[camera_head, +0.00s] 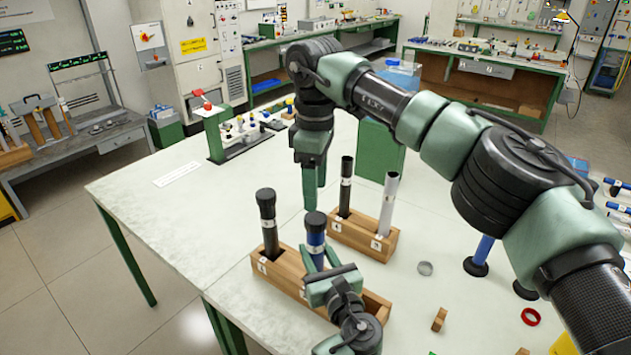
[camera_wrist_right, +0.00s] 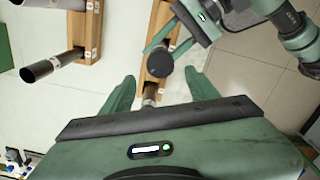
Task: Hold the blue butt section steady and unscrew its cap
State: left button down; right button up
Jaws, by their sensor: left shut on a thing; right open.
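The blue butt section (camera_head: 316,240) stands upright in the near wooden rack (camera_head: 281,271), with a black cap (camera_head: 315,219) on its top. My left gripper (camera_head: 320,260) is shut on the blue section below the cap. My right gripper (camera_head: 314,203) points down above and just behind the cap, open and empty. In the right wrist view the round dark cap (camera_wrist_right: 160,65) shows ahead, between and beyond the open fingertips of my right gripper (camera_wrist_right: 160,85), not gripped. My left gripper (camera_wrist_right: 176,40) is beside it there. The section's lower part is hidden in the rack.
A black rod (camera_head: 268,225) stands in the same rack, to the left. A second wooden rack (camera_head: 360,236) behind holds a black rod (camera_head: 346,185) and a grey rod (camera_head: 388,200). A metal ring (camera_head: 425,268) and a red ring (camera_head: 530,317) lie to the right.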

aim_at(316, 217)
notch_tip(316, 217, down, 7)
jog(key=shift+f, duration=0.1)
dwell(0.3)
